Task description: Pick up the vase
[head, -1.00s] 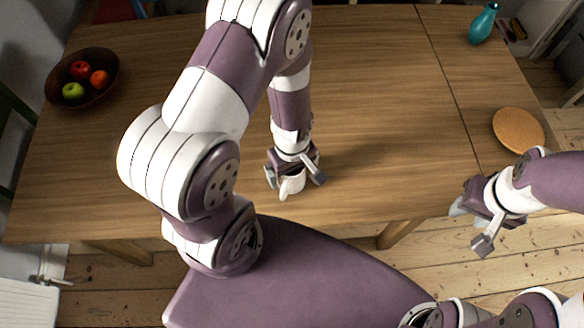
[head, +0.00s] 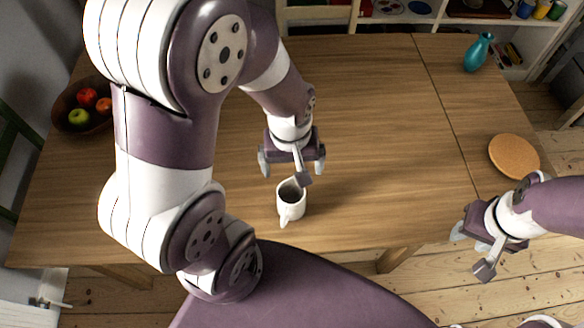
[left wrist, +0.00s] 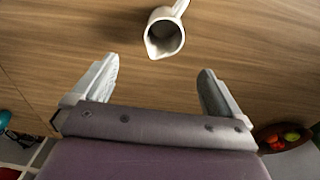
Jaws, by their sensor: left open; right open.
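The teal vase (head: 478,52) stands upright at the back right corner of the table. A teal thing (left wrist: 4,119), perhaps the vase, is cut off at the left edge of the left wrist view. My left gripper (head: 292,164) is open and empty over the table's middle, well to the left of the vase. It sits just behind a white jug (head: 291,204) with a handle and apart from it. In the left wrist view the jug (left wrist: 164,35) is beyond the open fingertips (left wrist: 158,70). My right gripper (head: 472,252) is open and empty off the table's front right edge.
A dark bowl (head: 67,98) of fruit is at the table's left. A round cork-coloured mat (head: 514,156) lies at the right, in front of the vase. Low shelves (head: 400,14) stand behind the table. The tabletop between the left gripper and the vase is clear.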

